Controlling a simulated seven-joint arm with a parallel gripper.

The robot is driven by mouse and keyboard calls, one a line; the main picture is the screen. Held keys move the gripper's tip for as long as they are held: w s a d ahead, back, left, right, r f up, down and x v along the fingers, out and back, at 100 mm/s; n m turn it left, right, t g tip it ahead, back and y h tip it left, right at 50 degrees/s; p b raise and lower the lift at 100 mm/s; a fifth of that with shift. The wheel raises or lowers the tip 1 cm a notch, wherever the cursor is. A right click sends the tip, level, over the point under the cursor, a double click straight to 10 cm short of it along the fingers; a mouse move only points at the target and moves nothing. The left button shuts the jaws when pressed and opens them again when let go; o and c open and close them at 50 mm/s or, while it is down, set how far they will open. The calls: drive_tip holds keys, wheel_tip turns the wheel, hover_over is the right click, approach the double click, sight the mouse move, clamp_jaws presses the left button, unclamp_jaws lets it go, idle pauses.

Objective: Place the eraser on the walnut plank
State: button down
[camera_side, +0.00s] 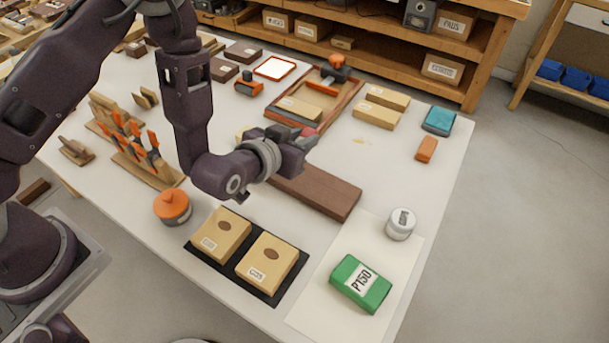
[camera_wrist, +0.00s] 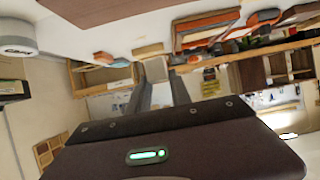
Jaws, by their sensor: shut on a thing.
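My gripper (camera_side: 303,141) is shut on a small red-pink block (camera_side: 311,134), which looks like the eraser; only a little of it shows past the fingers in the side view. The walnut plank (camera_side: 325,191) is a long dark brown board lying on the white table, just below and in front of my gripper in the picture. The gripper appears to be above the plank's far end, but I cannot tell the height. The wrist view shows the two grey fingers (camera_wrist: 162,72) and the plank (camera_wrist: 95,10) at its top edge; the held block is not clear there.
A dark mat with two tan boxes (camera_side: 222,234), an orange-lidded jar (camera_side: 172,206), a green P150 block (camera_side: 360,283) and a white jar (camera_side: 400,224) stand nearby. A wooden tray (camera_side: 352,103) and tan blocks (camera_side: 377,114) lie behind. An orange block (camera_side: 427,149) sits right.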

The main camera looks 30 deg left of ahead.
sight(302, 181)
wheel_tip(302, 181, down, 10)
drive_tip(key=shift+r, duration=0.2)
drive_tip(key=shift+s+f, duration=0.1)
drive_tip(key=shift+f, duration=0.05)
drive_tip(key=c, duration=1.2)
unclamp_jaws()
drive_tip(key=shift+o, duration=0.2)
